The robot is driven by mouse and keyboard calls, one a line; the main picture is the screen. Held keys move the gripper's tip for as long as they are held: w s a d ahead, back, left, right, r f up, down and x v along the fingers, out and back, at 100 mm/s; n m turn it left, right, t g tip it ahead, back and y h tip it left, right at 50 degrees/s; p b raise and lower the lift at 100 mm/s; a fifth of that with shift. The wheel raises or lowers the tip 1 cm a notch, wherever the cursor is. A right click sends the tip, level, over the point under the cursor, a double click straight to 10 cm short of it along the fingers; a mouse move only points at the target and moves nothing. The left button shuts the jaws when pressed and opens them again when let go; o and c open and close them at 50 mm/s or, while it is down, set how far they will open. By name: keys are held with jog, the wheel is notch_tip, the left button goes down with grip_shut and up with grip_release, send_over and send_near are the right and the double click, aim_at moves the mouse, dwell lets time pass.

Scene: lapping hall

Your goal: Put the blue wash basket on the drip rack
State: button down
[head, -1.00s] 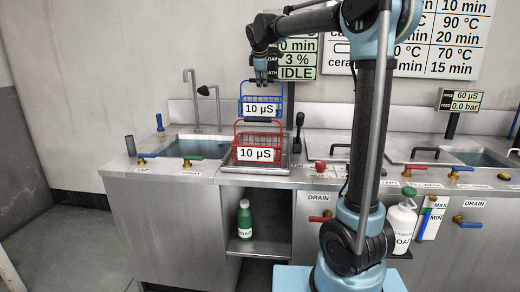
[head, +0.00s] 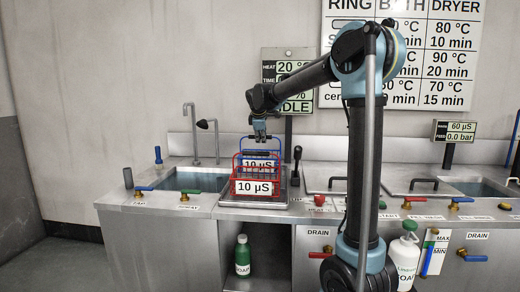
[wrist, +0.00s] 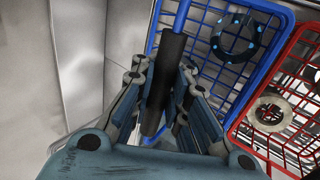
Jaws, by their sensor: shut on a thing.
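My gripper (head: 260,136) is shut on the dark grip of the blue wash basket (head: 276,148). This basket is upright, directly behind the red basket (head: 232,180), which hides its lower part; whether it touches the surface beneath cannot be told. In the wrist view, my gripper (wrist: 165,85) closes around the dark grip (wrist: 169,68), and the blue mesh (wrist: 205,62) holds a dark ring with blue dots. The red basket (wrist: 300,62), with a pale metal ring in it, is close beside the blue one. I cannot clearly make out the drip rack.
A steel tray area (head: 229,202) lies under the red basket. A water-filled basin (head: 190,180) with taps is left, lidded tanks (head: 325,186) are right. A black lever (head: 296,165) stands just right of the baskets. A display board (head: 290,60) rises behind.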

notch_tip(320, 180, down, 3)
jog(key=shift+f, duration=0.15)
jog(key=c, duration=1.6)
grip_release()
jog(key=shift+o, duration=0.2)
jog(key=v, duration=1.2)
